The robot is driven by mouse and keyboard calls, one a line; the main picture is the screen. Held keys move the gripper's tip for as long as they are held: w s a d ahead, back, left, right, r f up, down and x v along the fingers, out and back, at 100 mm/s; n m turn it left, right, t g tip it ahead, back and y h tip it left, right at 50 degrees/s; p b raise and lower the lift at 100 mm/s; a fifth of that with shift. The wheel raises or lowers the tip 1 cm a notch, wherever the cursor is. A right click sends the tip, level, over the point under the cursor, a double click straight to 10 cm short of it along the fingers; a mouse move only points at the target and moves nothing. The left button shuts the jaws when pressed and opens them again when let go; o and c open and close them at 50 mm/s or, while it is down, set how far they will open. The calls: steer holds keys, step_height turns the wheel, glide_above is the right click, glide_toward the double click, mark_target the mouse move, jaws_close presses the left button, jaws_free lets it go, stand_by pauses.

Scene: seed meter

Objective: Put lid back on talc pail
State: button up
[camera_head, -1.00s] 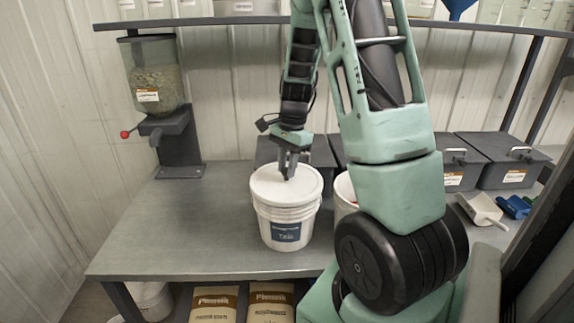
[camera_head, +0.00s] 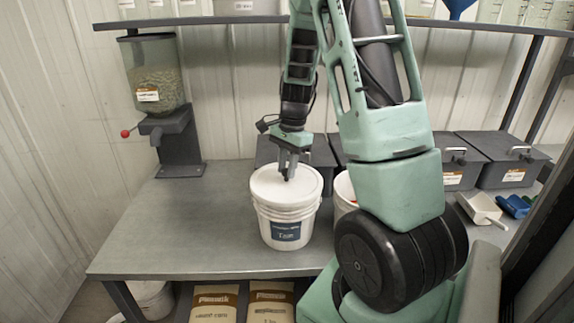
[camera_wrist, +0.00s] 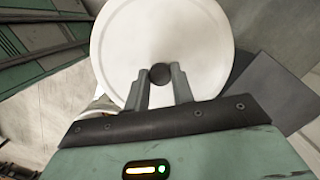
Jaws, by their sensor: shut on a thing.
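The talc pail (camera_head: 286,226) is a white bucket with a blue label, upright on the grey bench. Its white round lid (camera_head: 268,186) lies over the pail's mouth and looks about level in the head view. Whether it is pressed down all round I cannot tell. In the wrist view the lid (camera_wrist: 160,40) fills the upper middle, with a dark round knob (camera_wrist: 160,75) at its centre. My gripper (camera_head: 288,175) points down at the lid from above. Its two fingers (camera_wrist: 160,78) are shut on the knob, one on each side. The lid hides the inside of the pail.
A second white bucket (camera_head: 345,192) stands just right of the pail, partly behind my arm. A seed dispenser (camera_head: 155,80) stands at the back left. Dark lidded bins (camera_head: 505,160) and scoops (camera_head: 482,208) are at the right. The bench's left part (camera_head: 170,230) is clear.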

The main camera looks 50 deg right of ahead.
stand_by(0.9)
steer(key=o, duration=1.5)
steer(key=shift+o, duration=0.2)
steer(key=shift+r, duration=0.1)
steer(key=shift+r+p, duration=3.45)
jaws_close()
